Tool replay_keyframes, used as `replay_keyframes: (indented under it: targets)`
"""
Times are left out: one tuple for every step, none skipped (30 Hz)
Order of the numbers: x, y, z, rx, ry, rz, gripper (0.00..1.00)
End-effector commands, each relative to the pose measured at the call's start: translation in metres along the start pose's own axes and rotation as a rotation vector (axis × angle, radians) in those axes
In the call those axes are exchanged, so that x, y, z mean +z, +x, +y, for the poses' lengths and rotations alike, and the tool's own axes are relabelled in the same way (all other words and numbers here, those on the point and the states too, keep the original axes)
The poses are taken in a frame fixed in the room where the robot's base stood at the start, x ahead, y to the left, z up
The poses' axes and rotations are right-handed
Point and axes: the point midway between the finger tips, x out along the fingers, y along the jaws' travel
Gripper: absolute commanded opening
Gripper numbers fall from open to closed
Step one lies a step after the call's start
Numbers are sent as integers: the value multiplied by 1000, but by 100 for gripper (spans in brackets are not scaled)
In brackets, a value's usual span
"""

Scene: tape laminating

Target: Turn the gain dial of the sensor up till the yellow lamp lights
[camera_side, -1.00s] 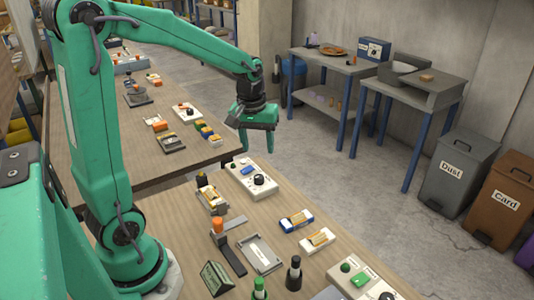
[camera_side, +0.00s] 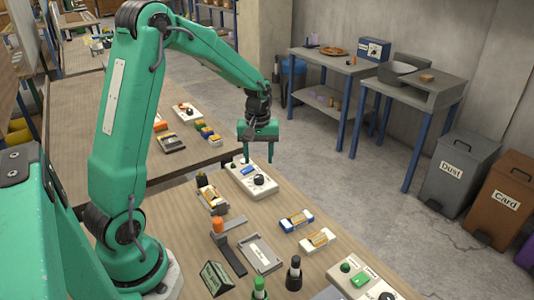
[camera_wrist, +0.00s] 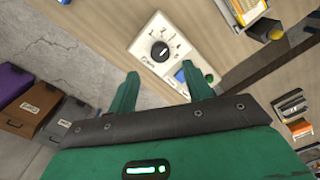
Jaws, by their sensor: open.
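The sensor looks to be the white box (camera_side: 262,192) at the far edge of the near bench. It carries a black round dial (camera_side: 259,180) and a blue panel (camera_side: 248,171). In the wrist view the dial (camera_wrist: 159,52) has a white pointer line and markings around it. I cannot make out a yellow lamp or whether one is lit. My gripper (camera_side: 258,160) is open and empty, fingers pointing down, seen just behind and above the box in the side view. In the wrist view, the dial lies just beyond the gap between the fingertips (camera_wrist: 160,72), apart from them.
Battery-like blocks (camera_side: 297,221), a grey tray (camera_side: 261,254), an orange-topped clamp (camera_side: 218,225) and dark bottles (camera_side: 294,273) stand on the near bench. A second white box with a green button (camera_side: 345,268) is at the front.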

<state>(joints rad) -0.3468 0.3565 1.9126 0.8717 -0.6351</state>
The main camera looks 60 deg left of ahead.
Motion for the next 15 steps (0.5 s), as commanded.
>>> replay_keyframes:
  targets:
    - [0,5,0,-2,0,-2,50]
    - [1,8,0,-2,1,-3,50]
    - [1,13,0,-2,1,-3,50]
    - [1,16,0,-2,1,-3,50]
    - [1,20,-1,-3,1,-4,50]
    - [1,25,0,-2,1,-3,50]
    - [1,29,0,-3,1,-4,50]
    - [1,33,-1,-3,1,-5,50]
    - [1,38,0,-3,1,-3,50]
    - [1,41,-1,-2,1,-3,50]
    - [1,45,-1,-3,1,-4,50]
    - [1,49,0,-2,1,-3,50]
    - [1,52,0,-2,1,-3,50]
    - [1,55,0,-2,1,-3,50]
    - [1,58,0,-2,1,-2,50]
